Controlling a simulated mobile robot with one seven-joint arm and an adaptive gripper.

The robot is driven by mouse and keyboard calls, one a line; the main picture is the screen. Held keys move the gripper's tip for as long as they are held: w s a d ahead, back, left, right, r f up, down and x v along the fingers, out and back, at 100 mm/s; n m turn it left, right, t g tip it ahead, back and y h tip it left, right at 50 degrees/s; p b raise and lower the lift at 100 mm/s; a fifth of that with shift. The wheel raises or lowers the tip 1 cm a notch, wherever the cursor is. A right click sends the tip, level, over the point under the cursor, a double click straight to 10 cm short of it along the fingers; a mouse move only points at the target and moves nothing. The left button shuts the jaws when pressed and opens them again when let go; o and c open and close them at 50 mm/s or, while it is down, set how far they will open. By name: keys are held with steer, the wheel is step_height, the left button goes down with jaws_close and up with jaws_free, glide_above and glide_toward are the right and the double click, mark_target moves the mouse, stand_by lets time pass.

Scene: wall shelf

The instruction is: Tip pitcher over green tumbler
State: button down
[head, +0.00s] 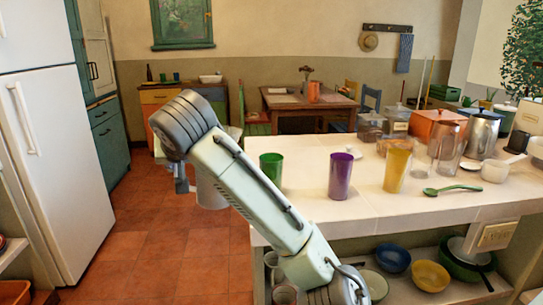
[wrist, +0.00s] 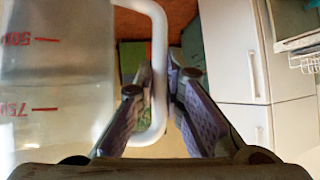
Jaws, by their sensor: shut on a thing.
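The pitcher is a clear measuring jug with red marks and a white handle, large at the left of the wrist view (wrist: 60,75). In the head view only part of the pitcher (head: 210,191) shows behind my arm, left of the counter; its tilt is hard to tell. My gripper (wrist: 158,85) is shut on the pitcher's handle. In the head view my gripper (head: 183,182) is partly hidden by my wrist. The green tumbler (head: 271,168) stands upright on the counter's left end, right of the pitcher and apart from it.
A purple tumbler (head: 341,176) and a yellow tumbler (head: 396,170) stand right of the green one on the white counter (head: 310,205). A green spoon (head: 452,189), canisters and pots crowd the right. Bowls (head: 430,276) sit on the shelf below. A fridge (head: 55,150) stands left.

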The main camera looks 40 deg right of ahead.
steer(key=shift+s+d+r+m+t+y+p, duration=0.2)
steer(key=shift+d+r+m+y, duration=0.25)
steer(key=shift+r, duration=0.25)
steer(key=shift+s+d+r+m+t+y+p, duration=0.1)
steer(key=shift+d+r+m+t+y+p, duration=0.1)
steer(key=shift+d+r+m+y, duration=0.35)
steer(key=shift+s+d+r+t+y, duration=0.2)
steer(key=shift+d+r+t+y, duration=0.1)
steer(key=shift+d+r, duration=0.2)
steer(key=shift+s+d+r+m+t+y, duration=0.25)
steer(key=shift+d+r+m+y, duration=0.15)
steer(key=shift+d+r+m, duration=0.15)
steer(key=shift+s+d+r+m+t+y, duration=0.15)
steer(key=shift+d+r+m+t+y, duration=0.1)
steer(key=shift+d+r+m+y, duration=0.25)
steer(key=shift+s+d+r+m+t+y, duration=0.1)
steer(key=shift+d+r+m+t+y, duration=0.2)
steer(key=shift+r, duration=0.3)
steer(key=shift+s+d+r+m+t+y, duration=0.1)
steer(key=shift+d+r+m+y, duration=0.2)
steer(key=shift+r, duration=0.25)
steer(key=shift+s+d+r+m+b, duration=0.1)
steer(key=shift+d+r+m+b, duration=0.05)
steer(key=shift+d+m+b, duration=0.3)
stand_by(3.6)
